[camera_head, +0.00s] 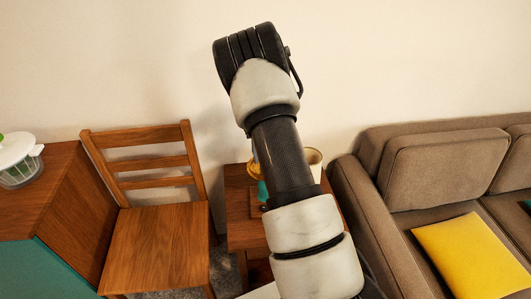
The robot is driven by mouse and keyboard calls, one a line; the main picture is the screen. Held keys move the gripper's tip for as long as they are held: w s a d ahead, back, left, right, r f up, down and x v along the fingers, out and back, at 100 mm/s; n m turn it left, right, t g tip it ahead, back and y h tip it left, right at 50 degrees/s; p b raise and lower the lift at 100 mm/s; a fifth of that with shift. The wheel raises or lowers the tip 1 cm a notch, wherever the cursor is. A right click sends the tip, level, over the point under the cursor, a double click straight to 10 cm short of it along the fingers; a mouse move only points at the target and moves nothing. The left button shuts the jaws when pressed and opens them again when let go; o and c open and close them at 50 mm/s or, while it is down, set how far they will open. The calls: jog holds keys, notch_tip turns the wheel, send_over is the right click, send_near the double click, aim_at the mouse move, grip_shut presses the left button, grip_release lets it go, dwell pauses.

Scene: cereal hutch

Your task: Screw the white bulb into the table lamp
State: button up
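My arm rises through the middle of the view and hides much of the small wooden side table (240,205) behind it. My gripper cannot be made out. On the side table, a yellow and teal object (262,188) shows only in part at the left of my arm. A cream, open-topped cylinder (314,158) shows at the right of my arm. I cannot tell whether either belongs to the table lamp. I see no white bulb.
A wooden chair (155,240) stands left of the side table. A brown sofa (375,225) with a yellow cushion (468,255) stands close on the right. A wood and teal cabinet (75,200) at far left carries a white-lidded clear container (18,165).

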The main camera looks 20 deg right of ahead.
jog(key=shift+r+m+p, duration=0.15)
jog(key=shift+m+p, duration=0.3)
jog(key=shift+m, duration=0.15)
jog(key=shift+m+p, duration=0.7)
jog(key=shift+m, duration=0.7)
jog(key=shift+s+m+p, duration=0.1)
jog(key=shift+m+p, duration=1.2)
jog(key=shift+p, duration=2.05)
jog(key=shift+s+f, duration=0.2)
jog(key=shift+f, duration=0.1)
jog(key=shift+s+d+m+p, duration=0.1)
jog(key=shift+s+m+p, duration=0.05)
jog(key=shift+m+p, duration=0.6)
jog(key=shift+w+p, duration=0.3)
